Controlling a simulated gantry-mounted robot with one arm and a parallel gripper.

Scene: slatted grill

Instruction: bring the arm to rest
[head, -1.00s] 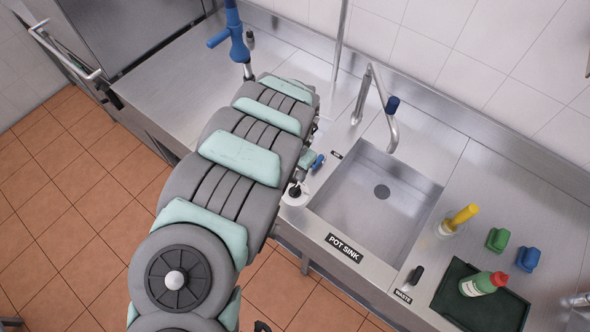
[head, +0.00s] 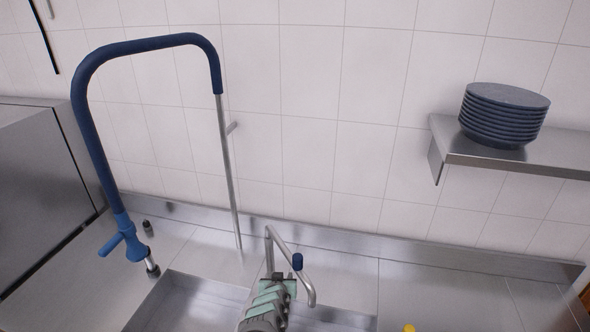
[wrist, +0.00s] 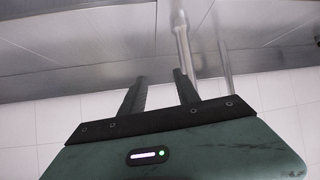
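My gripper (wrist: 160,76) shows in the wrist view with its two dark fingers apart and nothing between them. Its green body has a lit white strip and a green light. A metal pipe (wrist: 184,45) stands beyond the fingertips; I cannot tell whether they touch it. In the head view my grey and mint arm (head: 268,304) rises from the bottom edge, over the sink and in front of the faucet (head: 285,258). The gripper's fingers cannot be made out there.
A blue spray hose (head: 82,130) arches at the left, its nozzle (head: 124,238) hanging over the counter. Stacked dark plates (head: 503,115) sit on a wall shelf (head: 550,150) at the right. The sink (head: 190,300) lies below. A yellow tip (head: 408,328) shows at the bottom.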

